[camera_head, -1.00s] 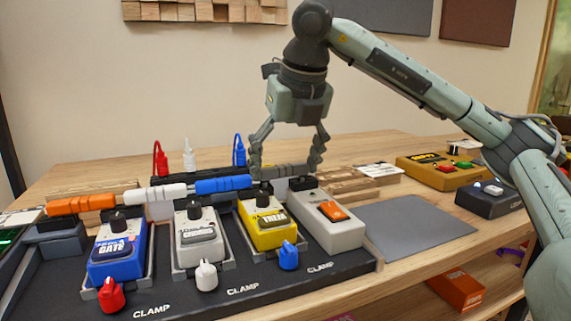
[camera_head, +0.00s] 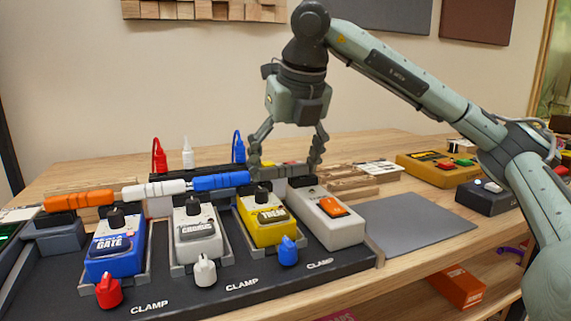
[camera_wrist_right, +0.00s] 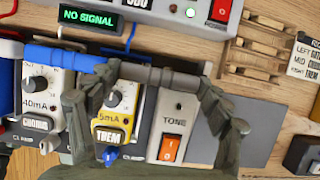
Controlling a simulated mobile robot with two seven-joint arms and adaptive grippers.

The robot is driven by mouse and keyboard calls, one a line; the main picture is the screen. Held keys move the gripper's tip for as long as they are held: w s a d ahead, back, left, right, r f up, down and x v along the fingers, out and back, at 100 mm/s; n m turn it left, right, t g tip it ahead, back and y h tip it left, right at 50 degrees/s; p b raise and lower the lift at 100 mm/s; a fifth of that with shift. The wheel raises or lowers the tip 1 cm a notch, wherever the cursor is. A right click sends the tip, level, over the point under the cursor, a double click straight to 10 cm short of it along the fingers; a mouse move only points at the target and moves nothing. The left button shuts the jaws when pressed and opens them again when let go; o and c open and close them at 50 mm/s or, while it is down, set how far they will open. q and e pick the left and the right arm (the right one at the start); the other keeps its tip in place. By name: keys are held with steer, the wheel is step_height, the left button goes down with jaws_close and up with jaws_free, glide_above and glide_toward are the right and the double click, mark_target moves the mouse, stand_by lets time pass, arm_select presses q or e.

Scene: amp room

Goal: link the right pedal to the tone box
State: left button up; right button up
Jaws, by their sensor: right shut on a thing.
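My right gripper (camera_head: 286,168) is over the gap between the yellow TREM pedal (camera_head: 262,222) and the white tone box (camera_head: 328,222). It is shut on a dark grey link (camera_wrist_right: 150,75), which lies level across the tops of both in the wrist view. Whether its ends are seated in their sockets is hidden by the fingers. The TREM pedal (camera_wrist_right: 116,105) and the tone box (camera_wrist_right: 173,125), with its orange switch, also show in the wrist view. My left gripper is not in view.
Blue GATE (camera_head: 115,250) and white CHORUS (camera_head: 196,238) pedals stand left on the black clamp board (camera_head: 235,287). Orange (camera_head: 78,201), white (camera_head: 153,189) and blue (camera_head: 220,181) links lie behind them. A display (camera_wrist_right: 88,18) reads NO SIGNAL. A grey mat (camera_head: 415,225) is clear at right.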

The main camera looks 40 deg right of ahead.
steer(key=o, duration=1.2)
steer(key=shift+r, duration=0.1)
steer(key=shift+r+p, duration=2.7)
steer(key=shift+r, duration=0.75)
